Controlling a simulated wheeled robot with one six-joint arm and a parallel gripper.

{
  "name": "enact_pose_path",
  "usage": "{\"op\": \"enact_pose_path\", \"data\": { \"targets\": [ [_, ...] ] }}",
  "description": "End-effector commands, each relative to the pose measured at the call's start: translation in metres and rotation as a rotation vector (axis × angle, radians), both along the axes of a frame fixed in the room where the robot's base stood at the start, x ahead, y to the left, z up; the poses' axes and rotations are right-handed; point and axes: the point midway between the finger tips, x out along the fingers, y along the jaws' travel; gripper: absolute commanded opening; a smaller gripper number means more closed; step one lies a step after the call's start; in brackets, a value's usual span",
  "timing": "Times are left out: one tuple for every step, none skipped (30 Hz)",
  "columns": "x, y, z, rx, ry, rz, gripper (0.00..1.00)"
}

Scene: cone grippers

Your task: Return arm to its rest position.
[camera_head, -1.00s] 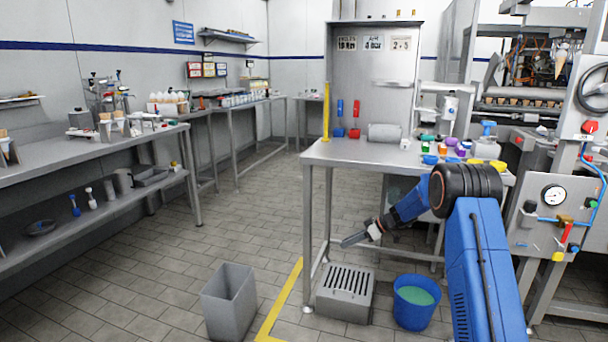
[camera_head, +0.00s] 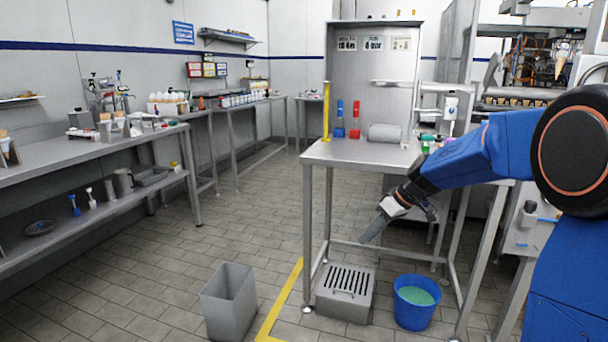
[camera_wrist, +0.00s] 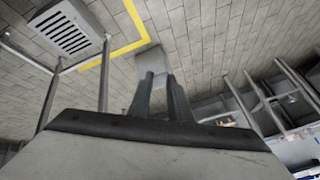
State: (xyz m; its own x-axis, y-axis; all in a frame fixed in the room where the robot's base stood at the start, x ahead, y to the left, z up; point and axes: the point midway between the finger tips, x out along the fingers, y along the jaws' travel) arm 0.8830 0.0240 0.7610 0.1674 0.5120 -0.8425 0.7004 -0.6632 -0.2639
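My gripper (camera_head: 372,232) hangs at the end of my blue arm, in front of the steel table (camera_head: 345,153) and below its top. It points down and to the left, above the floor. In the wrist view its two dark fingers (camera_wrist: 160,82) stand a little apart, with nothing held between them. In the head view the fingers overlap, so the gap does not show there.
A grey bin (camera_head: 228,300) stands on the floor at front left. A slotted grey box (camera_head: 345,293) and a blue bucket (camera_head: 416,302) stand below my gripper. The open floor (camera_head: 240,215) lies left of the table. Shelved benches (camera_head: 90,155) line the left wall.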

Motion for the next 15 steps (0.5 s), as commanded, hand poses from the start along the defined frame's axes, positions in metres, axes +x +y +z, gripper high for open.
{"op": "enact_pose_path", "data": {
  "targets": [
    [-0.017, -0.001, 0.008, -0.013, 0.004, -0.018, 0.17],
    [-0.025, -0.002, 0.011, -0.023, 0.009, -0.031, 0.17],
    [-0.037, -0.004, 0.015, -0.034, 0.016, -0.049, 0.17],
    [-0.046, -0.005, 0.018, -0.044, 0.020, -0.063, 0.17],
    [-0.055, -0.006, 0.021, -0.051, 0.024, -0.076, 0.17],
    [-0.067, -0.008, 0.024, -0.063, 0.030, -0.094, 0.17],
    [-0.075, -0.009, 0.027, -0.070, 0.033, -0.109, 0.17],
    [-0.084, -0.011, 0.029, -0.080, 0.037, -0.123, 0.17],
    [-0.096, -0.013, 0.032, -0.090, 0.041, -0.143, 0.17],
    [-0.105, -0.015, 0.033, -0.099, 0.044, -0.157, 0.17],
    [-0.113, -0.016, 0.035, -0.106, 0.045, -0.171, 0.17],
    [-0.125, -0.018, 0.037, -0.117, 0.049, -0.192, 0.17],
    [-0.134, -0.020, 0.038, -0.124, 0.051, -0.207, 0.17],
    [-0.142, -0.022, 0.039, -0.133, 0.053, -0.223, 0.17],
    [-0.154, -0.024, 0.041, -0.142, 0.054, -0.244, 0.17]
  ]
}}
